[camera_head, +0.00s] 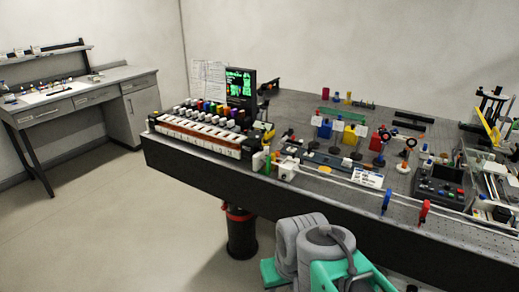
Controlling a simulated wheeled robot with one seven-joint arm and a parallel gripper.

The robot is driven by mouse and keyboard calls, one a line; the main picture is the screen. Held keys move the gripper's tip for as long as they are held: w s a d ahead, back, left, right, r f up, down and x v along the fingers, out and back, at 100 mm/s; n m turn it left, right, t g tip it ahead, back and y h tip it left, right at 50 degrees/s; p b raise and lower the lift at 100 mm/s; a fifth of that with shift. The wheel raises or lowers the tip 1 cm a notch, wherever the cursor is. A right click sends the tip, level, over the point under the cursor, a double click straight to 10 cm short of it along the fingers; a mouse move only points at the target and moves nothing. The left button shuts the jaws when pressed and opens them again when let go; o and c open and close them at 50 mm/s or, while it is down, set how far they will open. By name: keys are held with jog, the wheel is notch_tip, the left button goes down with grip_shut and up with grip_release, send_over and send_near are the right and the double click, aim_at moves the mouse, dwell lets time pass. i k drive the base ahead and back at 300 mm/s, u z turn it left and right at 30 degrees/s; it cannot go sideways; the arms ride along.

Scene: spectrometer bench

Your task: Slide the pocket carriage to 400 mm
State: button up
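A pale rail (340,178) runs along the front edge of the dark optical bench (200,158). A small white block (287,173) sits at its left end, and it may be the pocket carriage, but it is too small to be sure. A blue upright piece (386,202) and a red upright piece (423,211) stand along the front edge farther right. No millimetre marks can be read. My grey and green arm links show at the bottom centre, below the bench front. My gripper cannot be made out.
A keyboard-like unit (200,138) with coloured knobs and a dark screen (240,88) stand at the left of the bench. Coloured filter holders (325,130) and a dark control box (440,188) crowd the bench top. A side desk (75,95) stands far left, with clear floor before it.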

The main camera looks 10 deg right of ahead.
aim_at(290, 163)
jog(key=u, duration=0.5)
jog(key=i, duration=0.55)
jog(key=u, duration=0.2)
